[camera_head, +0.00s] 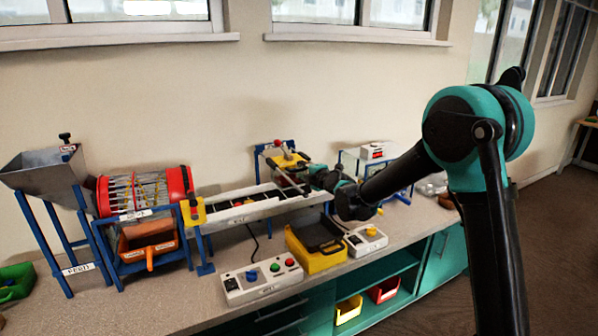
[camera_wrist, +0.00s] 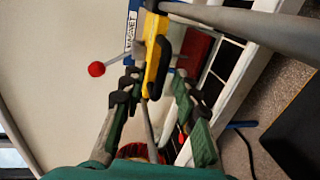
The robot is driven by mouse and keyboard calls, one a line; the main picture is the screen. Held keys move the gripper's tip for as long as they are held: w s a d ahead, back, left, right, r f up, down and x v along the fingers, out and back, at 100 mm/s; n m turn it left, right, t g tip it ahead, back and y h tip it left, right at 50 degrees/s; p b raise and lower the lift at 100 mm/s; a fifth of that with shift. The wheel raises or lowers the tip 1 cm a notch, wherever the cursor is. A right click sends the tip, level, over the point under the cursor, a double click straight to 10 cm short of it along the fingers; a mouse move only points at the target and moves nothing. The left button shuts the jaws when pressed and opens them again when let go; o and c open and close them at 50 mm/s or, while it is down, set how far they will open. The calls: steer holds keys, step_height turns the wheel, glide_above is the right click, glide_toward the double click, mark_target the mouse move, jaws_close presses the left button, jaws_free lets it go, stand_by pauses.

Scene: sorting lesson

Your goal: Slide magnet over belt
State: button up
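The conveyor belt (camera_head: 245,212) runs between pale rails in the middle of the bench; its black surface and a white rail (camera_wrist: 250,62) show in the wrist view. The magnet station stands over its right end, with a blue post labelled MAGNET (camera_wrist: 132,30), a yellow handle piece (camera_wrist: 154,65) and a lever with a red ball (camera_wrist: 96,69). A red block (camera_wrist: 197,50) shows beside it. My gripper (camera_wrist: 158,95) is open, its fingers on either side of the yellow piece's lower end; contact cannot be told. In the head view my gripper (camera_head: 308,174) partly hides the station.
A hopper (camera_head: 45,170) and a red-ended drum (camera_head: 145,190) stand at the left. A yellow bin (camera_head: 317,258) and control boxes (camera_head: 262,280) (camera_head: 365,240) occupy the bench front. The wall is close behind.

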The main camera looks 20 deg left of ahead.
steer(key=v, duration=0.9)
steer(key=shift+s+d, duration=0.2)
steer(key=shift+d, duration=0.05)
steer(key=shift+r, duration=0.1)
